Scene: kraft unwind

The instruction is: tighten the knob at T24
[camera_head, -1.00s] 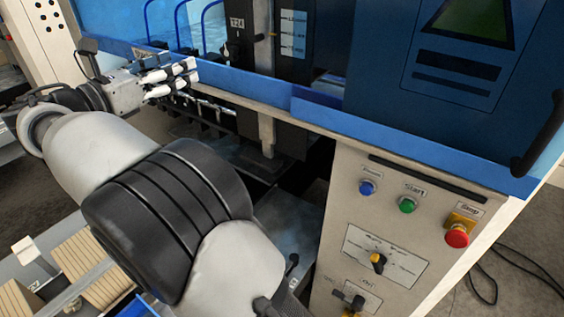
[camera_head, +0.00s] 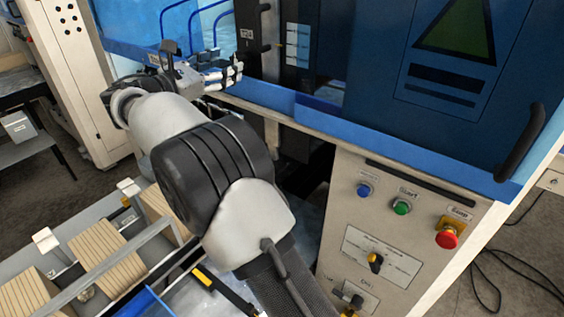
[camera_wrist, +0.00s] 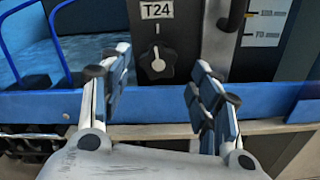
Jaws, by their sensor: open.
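The T24 knob (camera_wrist: 157,63) is a black knob with a light round centre, on a dark panel under the white T24 label (camera_wrist: 157,10) in the wrist view. A short white mark stands above it. My gripper (camera_wrist: 159,78) is open, with its fingers spread to the left and right of the knob in the picture. The knob looks to be beyond the fingertips, and I see no contact. In the head view my gripper (camera_head: 238,74) is in front of the T24 panel (camera_head: 247,36); the knob cannot be made out there.
A blue rail (camera_wrist: 270,103) crosses below the panel. A dark vertical handle (camera_wrist: 233,14) stands right of the knob. The control panel with Start (camera_head: 401,207) and a red Stop button (camera_head: 447,238) is at right. Brown stacks (camera_head: 103,250) lie at lower left.

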